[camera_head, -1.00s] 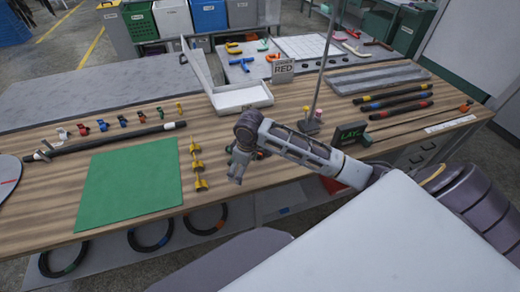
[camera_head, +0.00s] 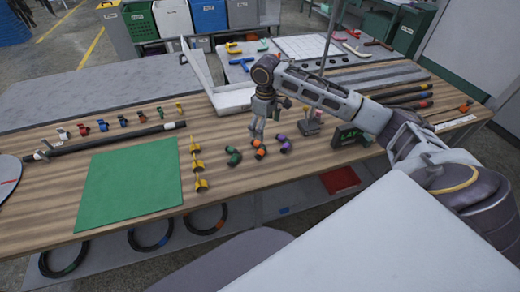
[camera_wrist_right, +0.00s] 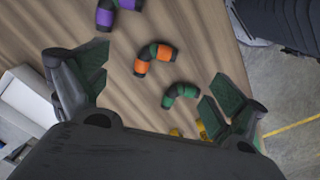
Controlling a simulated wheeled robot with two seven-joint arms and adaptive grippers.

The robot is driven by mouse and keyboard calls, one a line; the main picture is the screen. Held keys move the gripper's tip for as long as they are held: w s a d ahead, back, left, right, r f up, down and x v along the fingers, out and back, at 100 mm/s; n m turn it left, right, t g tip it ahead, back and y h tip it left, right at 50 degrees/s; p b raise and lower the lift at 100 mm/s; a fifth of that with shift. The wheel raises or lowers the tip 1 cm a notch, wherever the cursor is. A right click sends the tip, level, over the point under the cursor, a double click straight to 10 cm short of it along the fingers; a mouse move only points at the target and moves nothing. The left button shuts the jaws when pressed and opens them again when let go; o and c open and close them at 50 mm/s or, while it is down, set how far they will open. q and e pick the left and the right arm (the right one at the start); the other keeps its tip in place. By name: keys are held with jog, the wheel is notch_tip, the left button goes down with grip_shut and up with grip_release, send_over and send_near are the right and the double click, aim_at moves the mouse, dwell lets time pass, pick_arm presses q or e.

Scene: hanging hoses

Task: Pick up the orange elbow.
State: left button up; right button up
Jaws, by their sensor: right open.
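The orange elbow (camera_head: 260,150) is a short bent black piece with orange ends. It lies on the wooden table between the green elbow (camera_head: 233,157) and the purple elbow (camera_head: 283,143). In the right wrist view the orange elbow (camera_wrist_right: 155,57) shows between my open, empty fingers, with the green elbow (camera_wrist_right: 180,95) below it and the purple elbow (camera_wrist_right: 118,12) at the top edge. My right gripper (camera_head: 258,136) points down just over the orange elbow and hides part of it in the head view. My left gripper is not in view.
Yellow clips on a rod (camera_head: 196,165) and a green mat (camera_head: 130,190) lie to the left. A small stand with a tall post (camera_head: 310,125) and a dark LAY sign (camera_head: 346,135) are to the right. A white tray (camera_head: 232,98) stands behind.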

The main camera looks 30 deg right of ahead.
jog(key=shift+f, duration=0.15)
send_over(264, 151)
jog(key=f, duration=0.8)
jog(key=shift+s, duration=0.35)
jog(key=shift+f, duration=0.2)
jog(key=shift+f, duration=0.1)
jog(key=shift+w+a+f, duration=0.1)
jog(key=shift+w+f, duration=0.1)
jog(key=shift+f, duration=1.05)
jog(key=shift+w+f, duration=0.15)
jog(key=shift+f, duration=1.1)
jog(key=shift+c, duration=0.5)
jog(key=c, duration=1)
jog(key=shift+r, duration=0.15)
